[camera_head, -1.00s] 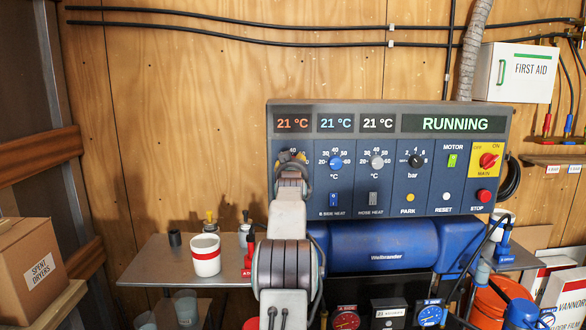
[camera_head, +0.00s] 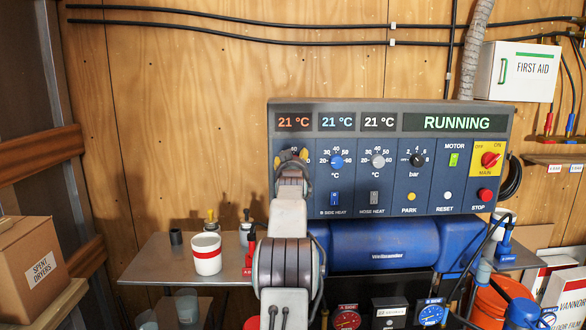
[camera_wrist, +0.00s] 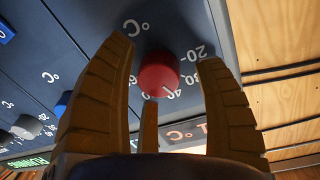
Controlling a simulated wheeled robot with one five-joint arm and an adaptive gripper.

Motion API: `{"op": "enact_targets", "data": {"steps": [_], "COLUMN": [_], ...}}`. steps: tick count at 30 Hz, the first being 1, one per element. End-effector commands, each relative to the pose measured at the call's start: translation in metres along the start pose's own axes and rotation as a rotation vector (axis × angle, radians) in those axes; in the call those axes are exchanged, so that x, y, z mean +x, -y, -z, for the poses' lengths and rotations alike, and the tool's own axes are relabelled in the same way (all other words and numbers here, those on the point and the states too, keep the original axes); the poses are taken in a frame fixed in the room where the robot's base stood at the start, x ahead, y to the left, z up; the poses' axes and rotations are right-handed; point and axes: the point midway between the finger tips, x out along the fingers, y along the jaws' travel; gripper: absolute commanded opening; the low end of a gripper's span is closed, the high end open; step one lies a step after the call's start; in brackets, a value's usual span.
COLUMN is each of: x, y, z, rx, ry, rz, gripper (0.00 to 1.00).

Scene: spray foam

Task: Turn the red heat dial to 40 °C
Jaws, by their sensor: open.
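The red heat dial (camera_wrist: 158,75) shows in the wrist view on the dark blue panel (camera_wrist: 95,25), with 20, 30, 40 and 60 marked around it. A small pale mark shows at its lower edge near the 40; I cannot read its exact setting. My gripper (camera_wrist: 165,55) is open, with fingers on the left and right of the dial and a third finger below it. I cannot tell whether any finger touches the dial. In the head view my gripper (camera_head: 292,157) covers the dial. The orange display (camera_head: 293,122) reads 21 °C.
The blue dial (camera_head: 336,161) is close to the right of my gripper, then a grey dial (camera_head: 378,160) and a black dial (camera_head: 416,160). The MAIN switch (camera_head: 489,160) and STOP button (camera_head: 485,196) are farther right. A white cup (camera_head: 206,258) stands on the shelf at left.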

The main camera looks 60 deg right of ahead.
Motion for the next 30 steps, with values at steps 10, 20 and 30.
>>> {"op": "enact_targets", "data": {"steps": [10, 20, 30], "x": [-0.022, -0.060, -0.098], "y": [0.000, 0.000, 0.001], "z": [0.002, 0.001, 0.001], "rx": [0.000, 0.000, 0.000], "ry": [-0.001, -0.001, -0.002], "rz": [0.000, 0.001, 0.001], "gripper": [0.63, 0.63, 0.63]}}
